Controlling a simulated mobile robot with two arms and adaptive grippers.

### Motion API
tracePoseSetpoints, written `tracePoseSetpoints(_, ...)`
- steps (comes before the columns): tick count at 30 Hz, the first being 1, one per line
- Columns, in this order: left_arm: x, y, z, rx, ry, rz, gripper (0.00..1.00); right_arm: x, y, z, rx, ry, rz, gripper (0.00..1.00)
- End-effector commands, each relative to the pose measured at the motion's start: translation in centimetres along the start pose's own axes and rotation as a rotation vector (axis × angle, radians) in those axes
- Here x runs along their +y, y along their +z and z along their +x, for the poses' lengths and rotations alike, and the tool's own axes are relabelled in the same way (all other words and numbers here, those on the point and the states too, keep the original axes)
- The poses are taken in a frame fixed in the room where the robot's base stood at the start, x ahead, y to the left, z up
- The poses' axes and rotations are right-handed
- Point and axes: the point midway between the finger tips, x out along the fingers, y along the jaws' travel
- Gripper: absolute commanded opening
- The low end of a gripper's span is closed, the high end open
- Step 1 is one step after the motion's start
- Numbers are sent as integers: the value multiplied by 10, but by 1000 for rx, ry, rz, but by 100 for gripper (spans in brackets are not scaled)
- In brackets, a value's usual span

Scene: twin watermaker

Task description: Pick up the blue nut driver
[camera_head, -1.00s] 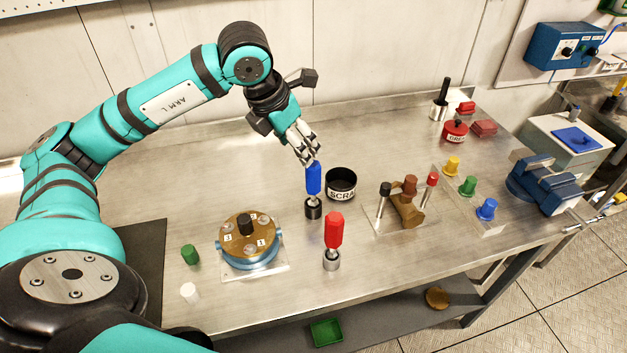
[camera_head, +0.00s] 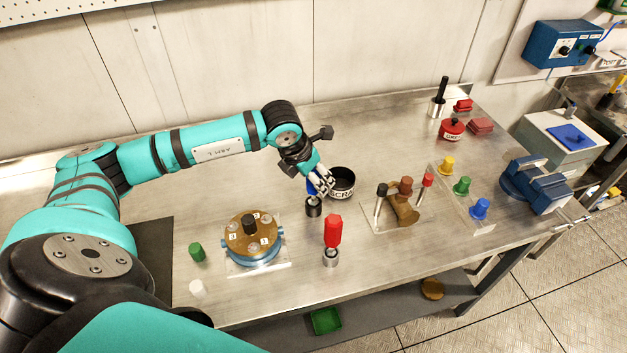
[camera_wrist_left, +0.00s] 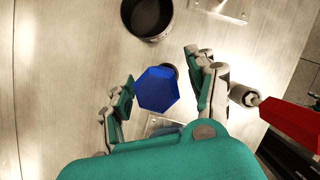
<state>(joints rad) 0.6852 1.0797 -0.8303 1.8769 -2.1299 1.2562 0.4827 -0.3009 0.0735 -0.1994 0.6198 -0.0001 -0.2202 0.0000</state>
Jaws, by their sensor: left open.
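The blue nut driver (camera_head: 310,186) stands upright in a small dark holder (camera_head: 314,208) on the steel bench, mostly hidden behind my gripper in the head view. In the left wrist view its blue hexagonal handle (camera_wrist_left: 157,89) is seen end-on between the fingers. My left gripper (camera_head: 319,187) is open around the handle; it also shows in the left wrist view (camera_wrist_left: 162,92), with a gap visible on the right and the left finger close to the handle. My right gripper is not in view.
A red nut driver (camera_head: 333,232) stands in its holder nearby, in front and slightly right. A black scrap bowl (camera_head: 342,184) is close behind right of the gripper. A round blue-and-bronze fixture (camera_head: 252,240) lies to the left. A stand with a bronze part (camera_head: 404,207) is to the right.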

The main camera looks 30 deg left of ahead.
Motion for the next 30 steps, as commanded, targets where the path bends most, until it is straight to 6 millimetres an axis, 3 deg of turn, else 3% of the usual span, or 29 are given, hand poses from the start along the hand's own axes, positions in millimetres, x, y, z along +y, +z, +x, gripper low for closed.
tracePoseSetpoints(5, 0, 0, 0, 0, 0, 0, 58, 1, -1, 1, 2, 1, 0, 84)
tracePoseSetpoints(18, 0, 1, 0, -2, 0, 0, 3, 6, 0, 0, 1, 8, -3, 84)
tracePoseSetpoints(26, 0, 2, -3, -3, 1, -1, 2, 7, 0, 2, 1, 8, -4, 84)
tracePoseSetpoints(30, 1, 10, -19, -7, 1, 0, 2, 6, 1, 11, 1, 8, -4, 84)
